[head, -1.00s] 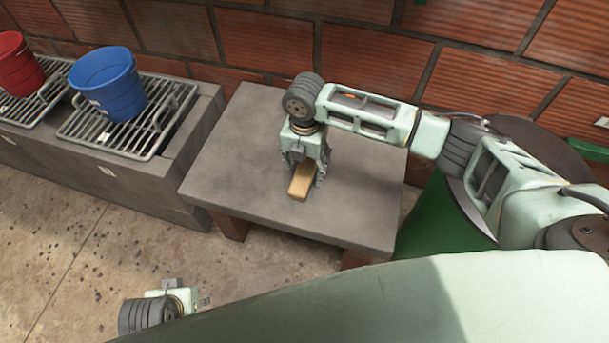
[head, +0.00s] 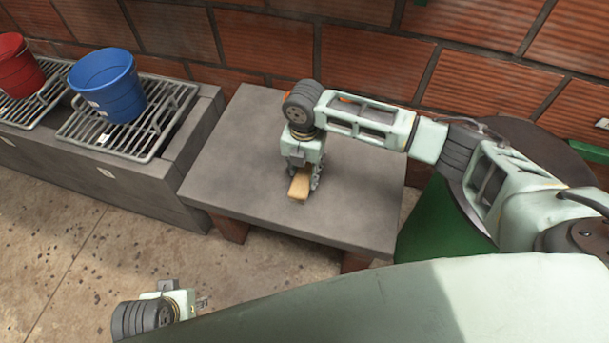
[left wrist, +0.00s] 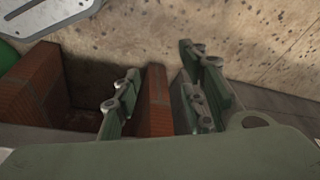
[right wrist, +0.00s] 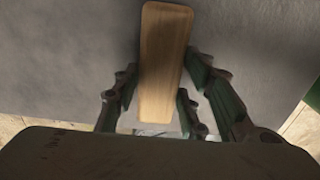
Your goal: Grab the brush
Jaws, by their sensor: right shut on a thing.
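The brush (head: 299,186) shows as a light wooden block over the grey table, near its middle. In the right wrist view its long wooden back (right wrist: 163,62) runs up from between my right fingers. My right gripper (head: 302,188) points down at the table and is shut on the brush. Whether the brush touches the tabletop is hard to tell. My left gripper (head: 202,302) is low at the bottom left of the head view, over the floor. In the left wrist view its fingers (left wrist: 160,95) stand apart with nothing between them.
The grey table (head: 235,150) is otherwise bare. A blue bucket (head: 112,88) and a red bucket (head: 18,65) stand on metal grates to the left. A green barrel (head: 440,225) is right of the table. A brick wall (head: 370,60) closes the back.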

